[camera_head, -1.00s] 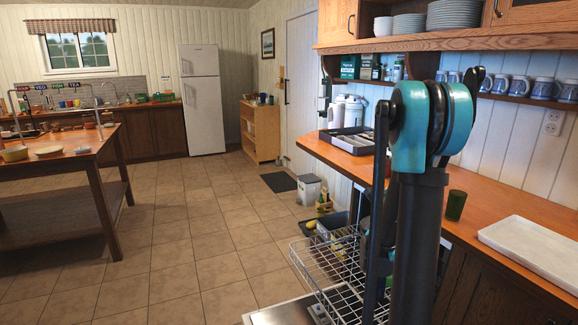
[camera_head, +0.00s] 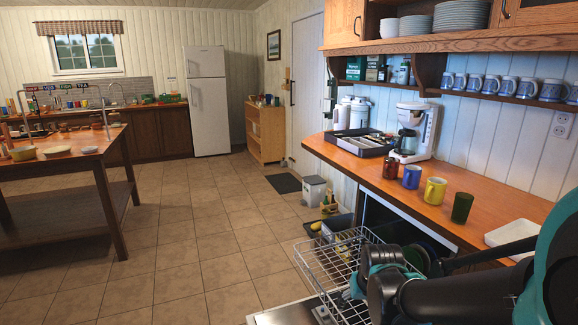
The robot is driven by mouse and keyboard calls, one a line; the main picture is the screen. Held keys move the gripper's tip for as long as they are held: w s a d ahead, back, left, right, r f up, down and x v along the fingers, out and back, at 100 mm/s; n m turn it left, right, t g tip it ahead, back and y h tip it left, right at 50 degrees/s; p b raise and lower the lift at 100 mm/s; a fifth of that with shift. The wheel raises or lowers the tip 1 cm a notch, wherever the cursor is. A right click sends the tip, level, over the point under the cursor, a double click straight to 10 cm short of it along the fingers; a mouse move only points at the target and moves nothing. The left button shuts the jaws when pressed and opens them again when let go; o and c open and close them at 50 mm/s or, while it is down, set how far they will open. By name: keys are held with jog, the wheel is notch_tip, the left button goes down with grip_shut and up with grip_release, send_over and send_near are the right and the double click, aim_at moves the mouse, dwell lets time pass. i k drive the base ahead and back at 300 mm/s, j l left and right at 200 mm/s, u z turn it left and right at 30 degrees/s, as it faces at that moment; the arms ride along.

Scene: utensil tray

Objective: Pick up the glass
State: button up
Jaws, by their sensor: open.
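A dark green glass (camera_head: 462,207) stands upright on the orange-brown wooden counter (camera_head: 345,160), right of a yellow mug (camera_head: 434,191). Nothing touches the glass and it is fully visible. My black and teal arm reaches in from the lower right, below and in front of the counter, apart from the glass. I cannot make out the gripper's fingers in this view.
A blue mug (camera_head: 411,177) and a dark red mug (camera_head: 390,166) stand left of the yellow one. Behind are a coffee maker (camera_head: 428,118) and a utensil tray (camera_head: 360,148). A white tray (camera_head: 513,232) lies right. A wire dish rack (camera_head: 322,262) is below, near my arm.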

aim_at(464, 201)
jog(key=z, duration=1.05)
